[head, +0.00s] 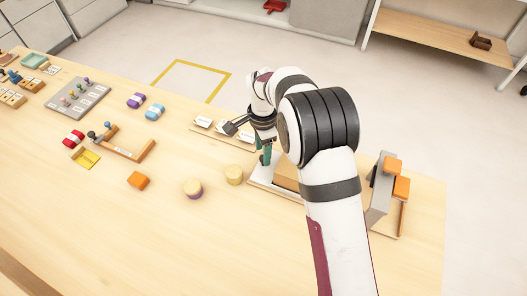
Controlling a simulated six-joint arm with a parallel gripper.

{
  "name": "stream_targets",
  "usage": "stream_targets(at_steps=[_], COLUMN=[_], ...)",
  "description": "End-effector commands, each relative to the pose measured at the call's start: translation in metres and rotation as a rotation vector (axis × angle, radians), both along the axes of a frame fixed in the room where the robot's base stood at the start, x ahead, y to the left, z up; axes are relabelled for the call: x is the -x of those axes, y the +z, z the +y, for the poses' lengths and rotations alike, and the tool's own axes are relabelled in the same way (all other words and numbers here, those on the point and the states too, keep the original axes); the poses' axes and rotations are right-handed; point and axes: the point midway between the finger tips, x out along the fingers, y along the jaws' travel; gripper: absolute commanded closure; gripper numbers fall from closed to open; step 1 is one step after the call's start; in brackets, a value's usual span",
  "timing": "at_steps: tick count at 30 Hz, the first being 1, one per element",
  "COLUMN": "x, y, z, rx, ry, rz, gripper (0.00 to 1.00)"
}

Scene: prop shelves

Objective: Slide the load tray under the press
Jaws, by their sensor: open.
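My gripper (265,162) points down at the left end of a low pale base, and my arm covers much of this area. The jaws are open; I cannot tell whether they touch anything. The pale base (262,183) carries a tan wooden piece (286,178), which may be the load tray; its right part is hidden behind my arm. To the right of my arm stands what looks like the press, a grey upright frame (380,192) with orange blocks (401,187) on it. The space under the press is mostly hidden.
A strip with white cards (203,122) lies behind. The front table is clear.

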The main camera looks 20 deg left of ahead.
Motion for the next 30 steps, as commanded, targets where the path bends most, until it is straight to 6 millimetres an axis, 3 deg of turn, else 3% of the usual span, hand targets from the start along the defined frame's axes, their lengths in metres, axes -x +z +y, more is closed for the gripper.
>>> stream_targets(at_steps=[6, 14, 23, 30], x=[0.0, 0.0, 0.0, 0.0], y=[-0.02, -0.021, -0.021, -0.02], z=[0.0, 0.0, 0.0, 0.0], rx=[-0.001, -0.001, -0.001, -0.001], ry=[0.0, 0.0, 0.0, 0.0], rz=[0.001, 0.001, 0.001, 0.001], gripper=[0.43, 0.45, 0.99, 1.0])
